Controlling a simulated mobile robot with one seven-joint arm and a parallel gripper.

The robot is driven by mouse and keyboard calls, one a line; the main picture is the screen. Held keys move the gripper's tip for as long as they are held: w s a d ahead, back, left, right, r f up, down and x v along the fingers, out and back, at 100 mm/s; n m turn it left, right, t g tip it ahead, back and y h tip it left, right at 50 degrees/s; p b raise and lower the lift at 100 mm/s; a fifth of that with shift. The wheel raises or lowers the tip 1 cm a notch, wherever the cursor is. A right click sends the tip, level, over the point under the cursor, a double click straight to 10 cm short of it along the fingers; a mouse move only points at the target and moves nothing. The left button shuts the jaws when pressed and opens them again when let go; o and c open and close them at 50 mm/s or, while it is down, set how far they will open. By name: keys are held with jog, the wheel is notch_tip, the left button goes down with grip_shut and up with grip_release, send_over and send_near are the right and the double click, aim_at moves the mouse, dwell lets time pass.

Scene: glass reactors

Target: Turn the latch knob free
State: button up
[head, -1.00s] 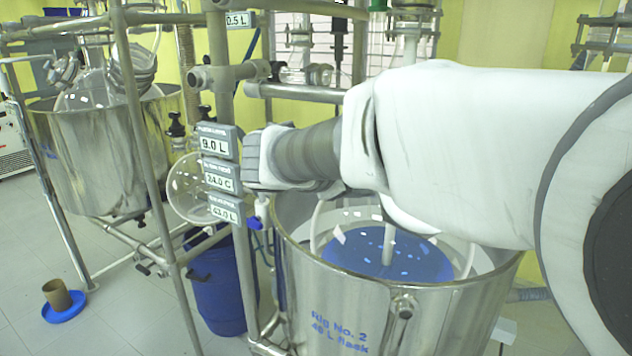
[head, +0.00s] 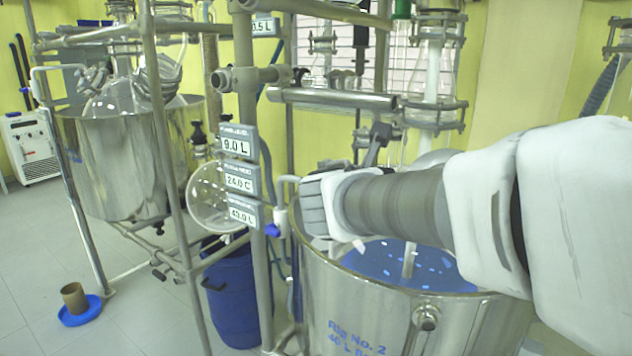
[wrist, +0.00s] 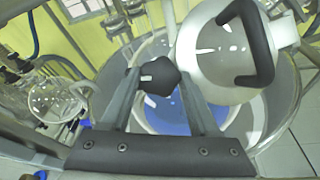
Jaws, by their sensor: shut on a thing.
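The latch knob (wrist: 162,70) is a black, lobed knob with a small pale mark on its face. In the wrist view it sits between the two grey fingers of my gripper (wrist: 159,78), which is shut on it. In the head view my gripper (head: 374,148) shows only as a small dark shape beyond my wrist, above the vessel's far side. The knob's details are too small to tell there. A pale round lid (wrist: 215,55) with a black handle (wrist: 250,45) is just right of the knob in the wrist view.
A steel vessel (head: 375,315) marked Rig No. 2, with blue contents (head: 425,262), stands below my arm. Frame posts (head: 258,150) and a display stack (head: 240,180) stand to its left. A blue bin (head: 232,300) and a second steel vessel (head: 115,170) are further left.

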dwell(0.5)
jog(key=o, duration=1.4)
